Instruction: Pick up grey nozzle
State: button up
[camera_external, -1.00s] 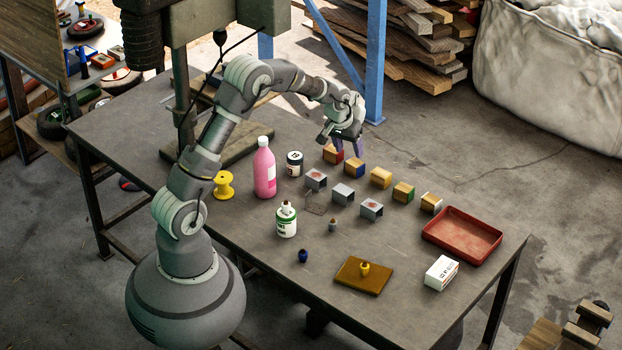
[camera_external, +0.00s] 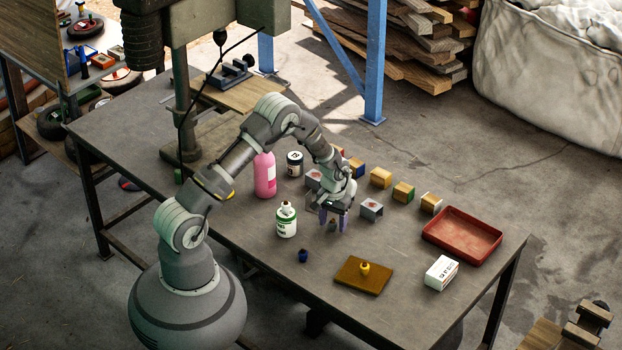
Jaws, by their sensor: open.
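The small grey nozzle (camera_external: 332,225) with a brownish top stands on the grey metal table, right of the white and green bottle. My gripper (camera_external: 333,222) is open and pointed down, with its purple fingers on either side of the nozzle. The fingers partly hide the nozzle. I cannot tell whether they touch it.
The white and green bottle (camera_external: 287,222) stands close on the left, and a small blue nozzle (camera_external: 303,256) in front. A grey block (camera_external: 371,210) is close on the right. A yellow nozzle (camera_external: 365,268) stands on a brown board (camera_external: 348,279). A red tray (camera_external: 435,236) lies at right.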

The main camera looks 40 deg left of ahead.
jog(key=shift+r, duration=0.1)
grip_shut()
